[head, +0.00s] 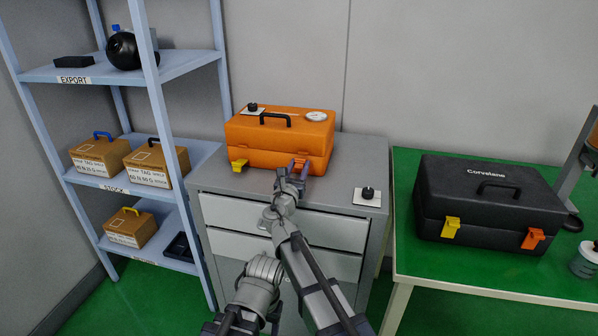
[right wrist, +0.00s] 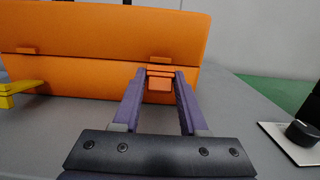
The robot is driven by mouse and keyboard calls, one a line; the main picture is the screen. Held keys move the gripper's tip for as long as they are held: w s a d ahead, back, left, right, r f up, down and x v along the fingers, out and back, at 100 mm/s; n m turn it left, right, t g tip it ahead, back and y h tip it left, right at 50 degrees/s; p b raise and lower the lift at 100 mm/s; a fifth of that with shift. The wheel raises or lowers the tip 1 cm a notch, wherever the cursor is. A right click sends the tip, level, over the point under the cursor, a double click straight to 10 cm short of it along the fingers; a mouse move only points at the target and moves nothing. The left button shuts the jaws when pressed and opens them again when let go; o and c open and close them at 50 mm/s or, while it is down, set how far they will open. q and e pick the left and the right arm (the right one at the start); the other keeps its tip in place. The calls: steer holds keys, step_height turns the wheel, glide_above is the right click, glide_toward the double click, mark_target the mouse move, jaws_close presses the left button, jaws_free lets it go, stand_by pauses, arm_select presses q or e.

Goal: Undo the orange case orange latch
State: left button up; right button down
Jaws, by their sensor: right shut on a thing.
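The orange case (head: 282,137) sits closed on top of a grey drawer cabinet, with a black handle on its lid. My right gripper (head: 294,168) is at the right part of the case's front. In the right wrist view its purple fingers are on either side of the small orange latch (right wrist: 160,82), shut on it. My left gripper is not in view.
A white plate with a black knob (head: 367,194) lies on the cabinet (head: 210,180) right of the case. A black case (head: 488,205) with yellow and orange latches stands on a green table (head: 405,190). A shelf rack (head: 185,62) with several boxes stands left.

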steer(key=shift+s, duration=0.1)
steer(key=shift+f, duration=0.1)
steer(key=c, duration=0.6)
jaws_free()
steer(key=shift+o, duration=0.2)
